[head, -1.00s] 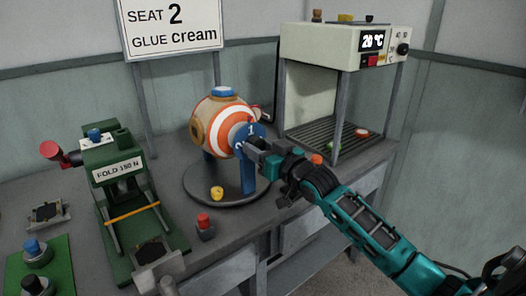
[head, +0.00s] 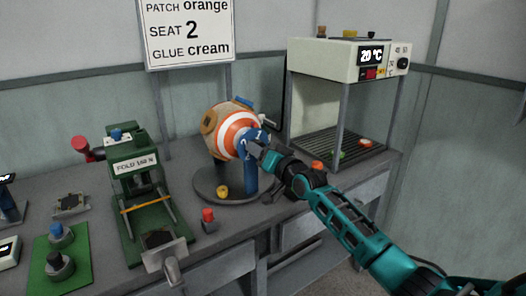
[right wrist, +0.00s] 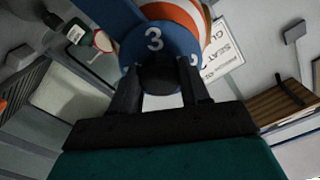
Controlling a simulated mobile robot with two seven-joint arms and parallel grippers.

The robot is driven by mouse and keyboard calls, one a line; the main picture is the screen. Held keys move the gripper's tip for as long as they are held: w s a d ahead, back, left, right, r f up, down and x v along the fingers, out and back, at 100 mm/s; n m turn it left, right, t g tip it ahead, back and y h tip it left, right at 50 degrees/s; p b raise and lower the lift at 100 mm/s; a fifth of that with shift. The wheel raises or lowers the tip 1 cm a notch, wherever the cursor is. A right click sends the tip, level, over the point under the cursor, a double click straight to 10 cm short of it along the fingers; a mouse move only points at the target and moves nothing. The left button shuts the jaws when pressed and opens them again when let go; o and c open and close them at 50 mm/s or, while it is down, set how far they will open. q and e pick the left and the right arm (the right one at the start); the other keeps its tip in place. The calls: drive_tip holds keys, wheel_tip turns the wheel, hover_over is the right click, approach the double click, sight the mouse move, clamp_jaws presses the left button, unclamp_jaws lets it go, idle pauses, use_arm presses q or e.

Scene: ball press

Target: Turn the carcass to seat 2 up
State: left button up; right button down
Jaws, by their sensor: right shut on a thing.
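The carcass (head: 232,128) is a ball with orange and white rings and tan patches, held on blue uprights over a round grey turntable (head: 209,191). A blue cap (head: 244,102) sits at its upper right. A blue numbered disc (head: 249,138) is on its near right side; its digits are small and tilted here. In the right wrist view the disc (right wrist: 137,45) shows a 3 facing the camera. My right gripper (head: 260,152) is shut on the dark hub (right wrist: 160,78) at the disc's centre. My left gripper is out of view.
A sign (head: 188,32) reads PATCH orange, SEAT 2, GLUE cream. A green press (head: 133,170) marked FOLD stands left; a heater box (head: 340,58) reading 20 °C stands right. A yellow piece (head: 222,191) lies on the turntable; a red-topped item (head: 208,219) stands in front.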

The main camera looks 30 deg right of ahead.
drive_tip(key=shift+r+m+p, duration=0.1)
drive_tip(key=shift+m+p, duration=1.35)
drive_tip(key=shift+m, duration=4.45)
drive_tip(key=c, duration=0.5)
unclamp_jaws()
drive_tip(key=shift+c, duration=0.2)
drive_tip(key=shift+s, duration=0.15)
